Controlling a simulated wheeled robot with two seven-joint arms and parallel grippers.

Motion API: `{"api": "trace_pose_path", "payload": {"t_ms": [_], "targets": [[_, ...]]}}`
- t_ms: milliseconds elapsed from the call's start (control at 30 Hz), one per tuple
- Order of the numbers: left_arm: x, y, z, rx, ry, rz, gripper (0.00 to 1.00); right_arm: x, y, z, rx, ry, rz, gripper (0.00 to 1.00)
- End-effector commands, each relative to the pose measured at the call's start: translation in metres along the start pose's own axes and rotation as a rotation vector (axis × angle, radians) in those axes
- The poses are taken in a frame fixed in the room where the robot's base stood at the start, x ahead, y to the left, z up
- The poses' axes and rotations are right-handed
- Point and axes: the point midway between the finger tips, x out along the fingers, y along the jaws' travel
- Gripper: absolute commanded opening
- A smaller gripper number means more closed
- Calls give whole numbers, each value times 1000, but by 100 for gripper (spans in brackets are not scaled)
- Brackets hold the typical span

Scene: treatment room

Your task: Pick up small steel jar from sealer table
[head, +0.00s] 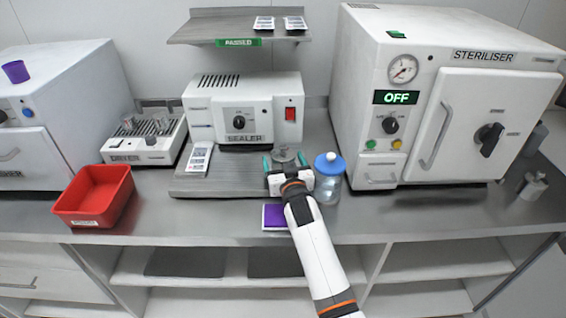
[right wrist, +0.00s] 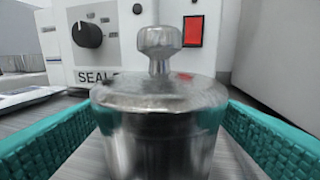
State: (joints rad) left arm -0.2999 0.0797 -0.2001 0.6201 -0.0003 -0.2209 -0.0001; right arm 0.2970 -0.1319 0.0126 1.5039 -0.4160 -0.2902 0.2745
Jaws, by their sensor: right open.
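The small steel jar (right wrist: 158,125) has a lid with a round knob and stands upright on the sealer table (head: 240,184). In the head view the jar (head: 284,155) shows just beyond my right gripper, partly hidden by it. My right gripper (head: 286,163) is open, with its teal fingers on either side of the jar. In the right wrist view the fingers (right wrist: 160,130) flank the jar, with a small gap at the right; contact at the left is unclear. My left gripper is not in view.
The sealer (head: 243,112) stands right behind the jar. A blue-lidded clear jar (head: 328,185) stands close to the right of my gripper, with the steriliser (head: 440,110) beyond.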

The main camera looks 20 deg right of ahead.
Motion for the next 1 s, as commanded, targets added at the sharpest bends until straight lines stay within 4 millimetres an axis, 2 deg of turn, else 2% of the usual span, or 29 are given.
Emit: {"api": "trace_pose_path", "payload": {"t_ms": [100, 300, 367, 633, 867, 1000], "targets": [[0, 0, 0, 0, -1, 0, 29, 7, 0, 0, 1, 0, 0, 82], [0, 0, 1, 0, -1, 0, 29, 7, 0, 0, 1, 0, 0, 82], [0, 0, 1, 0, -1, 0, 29, 7, 0, 0, 1, 0, 0, 74], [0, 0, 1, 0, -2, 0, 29, 7, 0, 0, 1, 0, 0, 30], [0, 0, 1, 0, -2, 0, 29, 7, 0, 2, 1, -2, 0, 30], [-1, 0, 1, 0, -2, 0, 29, 6, 0, 17, -1, -6, 0, 30]]}}
